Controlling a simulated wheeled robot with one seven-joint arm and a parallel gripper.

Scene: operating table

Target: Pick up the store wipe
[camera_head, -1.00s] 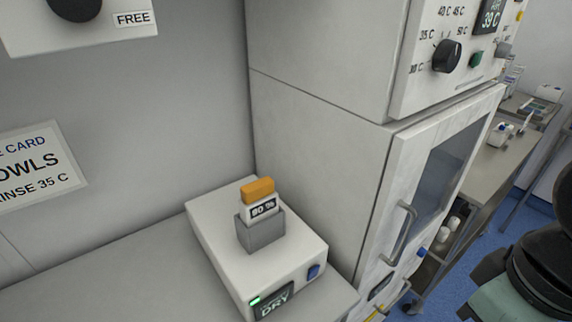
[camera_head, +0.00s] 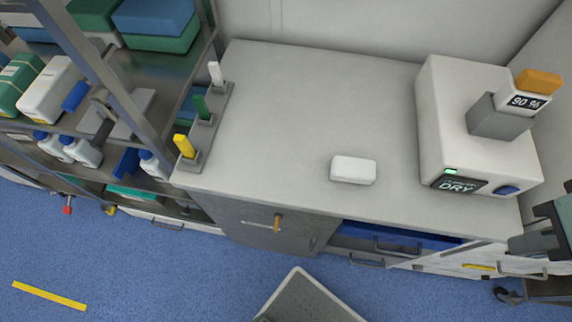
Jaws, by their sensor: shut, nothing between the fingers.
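A small white pad with rounded edges (camera_head: 353,170), which looks like the store wipe, lies flat on the pale counter (camera_head: 300,110), near its front edge. Nothing covers it, and no label shows on it. My gripper is not in view, so how it stands to the pad does not show.
A white device reading DRY (camera_head: 435,130) stands right of the pad, holding an orange-topped 90 % piece (camera_head: 538,82). A grey rack (camera_head: 208,125) with white, green and yellow upright pieces lines the counter's left edge. Shelves (camera_head: 130,70) stand further left. Counter between is clear.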

